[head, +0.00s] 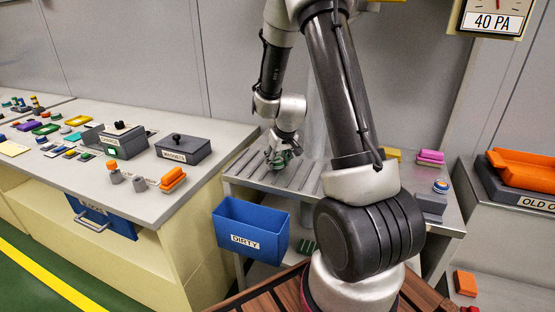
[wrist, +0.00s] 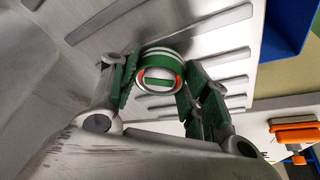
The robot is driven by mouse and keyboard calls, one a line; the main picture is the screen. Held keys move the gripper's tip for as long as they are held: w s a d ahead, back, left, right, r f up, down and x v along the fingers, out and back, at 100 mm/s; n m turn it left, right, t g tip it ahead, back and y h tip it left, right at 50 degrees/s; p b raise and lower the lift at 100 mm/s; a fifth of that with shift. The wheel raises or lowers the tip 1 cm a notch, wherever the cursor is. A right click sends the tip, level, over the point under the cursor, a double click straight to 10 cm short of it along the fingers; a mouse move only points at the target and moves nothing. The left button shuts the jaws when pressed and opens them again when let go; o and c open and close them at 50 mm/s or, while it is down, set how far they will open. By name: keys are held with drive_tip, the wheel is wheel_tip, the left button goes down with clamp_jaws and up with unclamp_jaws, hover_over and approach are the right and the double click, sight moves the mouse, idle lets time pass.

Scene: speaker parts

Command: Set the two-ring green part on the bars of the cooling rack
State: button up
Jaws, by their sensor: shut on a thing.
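The two-ring green part (wrist: 160,70) is a short green cylinder with two pale rings and an orange-red edge around its end face. My gripper (wrist: 158,80) is shut on it, with a green-padded finger on each side. In the head view my gripper (head: 280,158) is low over the left part of the cooling rack (head: 306,176), a metal top with raised parallel bars. The bars also show behind the part in the wrist view (wrist: 220,54). In the head view the part is too small and covered to make out clearly. I cannot tell whether it touches the bars.
A blue bin marked DIRTY (head: 250,228) hangs at the rack's front left. The left bench holds a dark MAGNETS box (head: 183,150) and an orange part (head: 172,179). Pink (head: 430,156) and yellow pieces stand at the rack's right. My arm hides the rack's middle.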

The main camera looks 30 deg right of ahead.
drive_tip(key=shift+f, duration=0.25)
drive_tip(key=o, duration=1.4)
drive_tip(key=shift+c, duration=0.2)
drive_tip(key=v, duration=1.2)
drive_tip(key=s+a+f+g, duration=0.1)
drive_tip(key=s+g, duration=0.2)
drive_tip(key=s, duration=0.4)
drive_tip(key=s+a+r+t, duration=0.1)
drive_tip(key=s+a+r, duration=0.2)
drive_tip(key=s+r, duration=0.5)
drive_tip(key=s+a+r+n+t, duration=0.1)
drive_tip(key=s+a+r, duration=0.1)
drive_tip(key=s+r, duration=0.6)
drive_tip(key=shift+s+a+t, duration=0.4)
drive_tip(key=shift+s, duration=0.85)
